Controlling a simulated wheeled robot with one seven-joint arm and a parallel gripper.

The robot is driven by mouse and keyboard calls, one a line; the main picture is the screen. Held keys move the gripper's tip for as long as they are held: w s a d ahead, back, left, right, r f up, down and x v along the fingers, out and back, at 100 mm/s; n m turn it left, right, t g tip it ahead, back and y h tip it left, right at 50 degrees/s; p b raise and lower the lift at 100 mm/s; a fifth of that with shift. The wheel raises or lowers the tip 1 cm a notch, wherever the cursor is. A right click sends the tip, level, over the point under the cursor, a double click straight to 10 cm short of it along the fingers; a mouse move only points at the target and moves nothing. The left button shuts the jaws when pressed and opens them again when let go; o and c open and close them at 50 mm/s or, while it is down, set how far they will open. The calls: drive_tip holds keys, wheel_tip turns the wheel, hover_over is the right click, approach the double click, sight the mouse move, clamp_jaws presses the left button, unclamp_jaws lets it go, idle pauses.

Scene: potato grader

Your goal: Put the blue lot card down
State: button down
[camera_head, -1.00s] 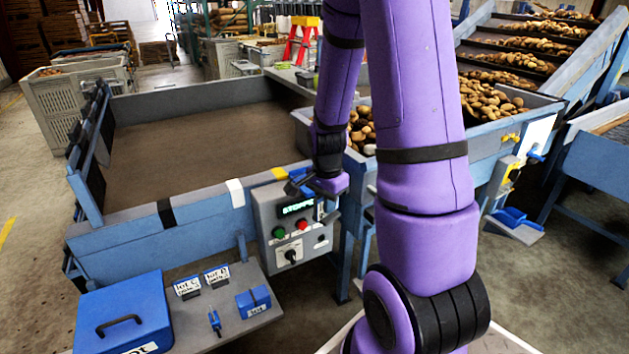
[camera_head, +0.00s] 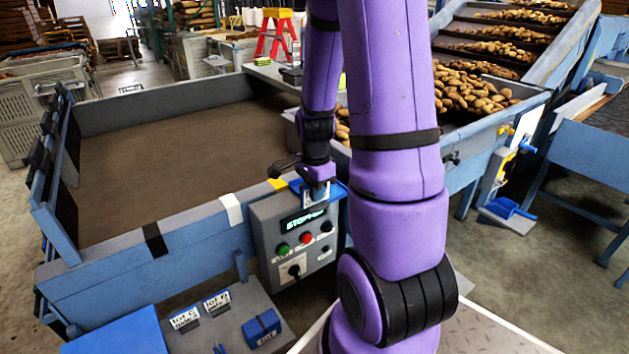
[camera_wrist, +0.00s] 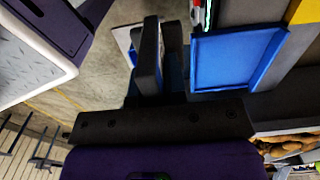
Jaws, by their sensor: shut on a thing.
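My gripper (camera_head: 316,184) hangs upright over the right end of the control box. In the head view a small white part of the card (camera_head: 309,196) shows just under the fingers. A shallow blue tray (camera_wrist: 236,60) with a raised rim lies beside the fingers. I cannot tell whether the card touches it.
The grey control box (camera_head: 283,250) has a lit display, buttons and a knob. The bed's blue side rail (camera_head: 180,245) runs left of it. A lower shelf (camera_head: 232,300) holds two white lot cards (camera_head: 216,301) and a blue block (camera_head: 262,327). Potatoes (camera_head: 470,92) fill the hopper behind my arm.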

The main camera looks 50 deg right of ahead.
drive_tip(key=w+d, duration=0.2)
drive_tip(key=d, duration=0.1)
drive_tip(key=w+d+f, duration=0.1)
drive_tip(key=w+d, duration=0.2)
drive_tip(key=d, duration=0.1)
drive_tip(key=w+d, duration=0.3)
drive_tip(key=d, duration=0.1)
drive_tip(key=shift+w+d+f, duration=0.15)
drive_tip(key=shift+d+f, duration=0.05)
drive_tip(key=shift+d, duration=0.05)
drive_tip(key=shift+f, duration=1.75)
drive_tip(key=shift+f, duration=0.15)
drive_tip(key=c, duration=1.2)
unclamp_jaws()
drive_tip(key=shift+o, duration=0.2)
